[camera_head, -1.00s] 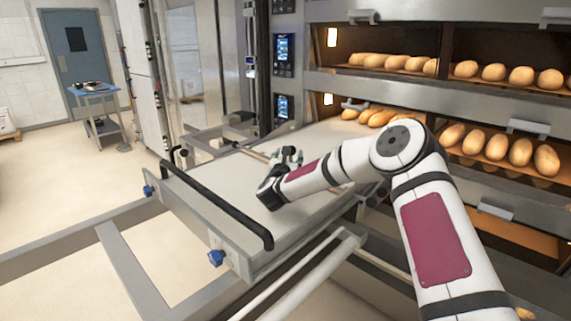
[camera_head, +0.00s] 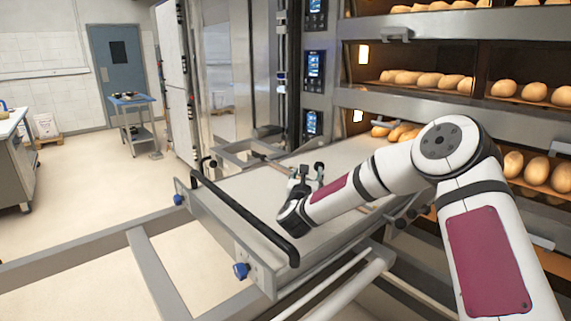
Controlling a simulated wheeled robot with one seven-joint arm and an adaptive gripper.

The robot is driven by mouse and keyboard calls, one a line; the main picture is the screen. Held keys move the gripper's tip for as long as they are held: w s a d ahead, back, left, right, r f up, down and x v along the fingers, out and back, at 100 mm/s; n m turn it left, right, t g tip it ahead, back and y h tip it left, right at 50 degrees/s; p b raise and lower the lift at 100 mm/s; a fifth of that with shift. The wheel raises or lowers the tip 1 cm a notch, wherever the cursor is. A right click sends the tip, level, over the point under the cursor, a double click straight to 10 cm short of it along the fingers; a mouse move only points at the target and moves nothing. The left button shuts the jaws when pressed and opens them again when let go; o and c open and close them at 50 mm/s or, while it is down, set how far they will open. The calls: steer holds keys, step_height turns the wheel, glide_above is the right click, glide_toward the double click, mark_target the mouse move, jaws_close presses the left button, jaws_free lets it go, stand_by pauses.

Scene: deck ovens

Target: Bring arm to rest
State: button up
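My arm, white with dark red panels, reaches in from the lower right and bends at a high elbow. Its forearm slopes down to the left over the pale loader board (camera_head: 345,158). My gripper (camera_head: 305,172) is small in the view and points up and away from me, above the board. Its dark fingers look spread apart with nothing between them. The wrist is close to the loader's black handle bar (camera_head: 240,215); I cannot tell whether they touch.
Deck ovens (camera_head: 430,115) with several loaves (camera_head: 428,80) stand at the right, close to my arm. The loader's metal frame (camera_head: 150,270) crosses the foreground. A blue-topped cart (camera_head: 133,101) stands at the back left. Open floor (camera_head: 90,190) lies at the left.

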steer(key=s+a+r+n+y, duration=0.5)
steer(key=a+r+n+y, duration=0.15)
steer(key=n, duration=0.65)
steer(key=s+a+r+n+g+y, duration=0.1)
steer(key=s+r+n+g, duration=0.3)
steer(key=s+n, duration=0.6)
steer(key=s+d+n+g+h, duration=0.1)
steer(key=s+d+n+g, duration=0.2)
steer(key=s, duration=1)
steer(key=s+d+f+n+g+h, duration=0.1)
steer(key=s+d+n, duration=0.5)
steer(key=s, duration=0.6)
steer(key=s+d+f+n+g+h, duration=0.1)
steer(key=s+d+n+g, duration=0.3)
steer(key=s, duration=0.9)
steer(key=d+n, duration=0.1)
steer(key=n, duration=0.2)
steer(key=shift+s+n+g, duration=0.3)
steer(key=shift+s, duration=0.05)
